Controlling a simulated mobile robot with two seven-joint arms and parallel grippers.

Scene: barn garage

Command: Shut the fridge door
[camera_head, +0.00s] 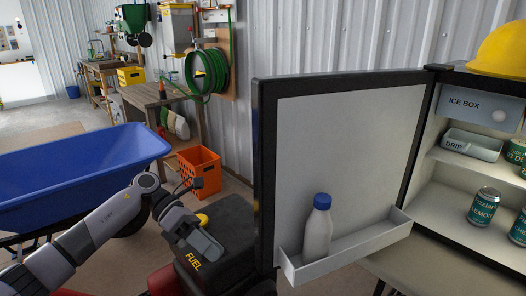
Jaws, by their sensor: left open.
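The fridge door (340,150) stands wide open, its white inner face towards me. Its dark free edge is on the left and its hinge side on the right, beside the fridge (455,200). A white bottle with a blue cap (317,228) stands in the door's shelf (350,250). The fridge inside shows an ice box, a drip tray and several cans. My left gripper (205,243) is open, left of the door's free edge and apart from it, over the dark fuel can. My right gripper is not in view.
A blue wheelbarrow tub (80,170) stands at the left. A dark fuel can (232,240) sits beside the door's free edge. An orange crate (199,171) and a workbench (150,95) are behind. A yellow hard hat (500,52) lies on top of the fridge.

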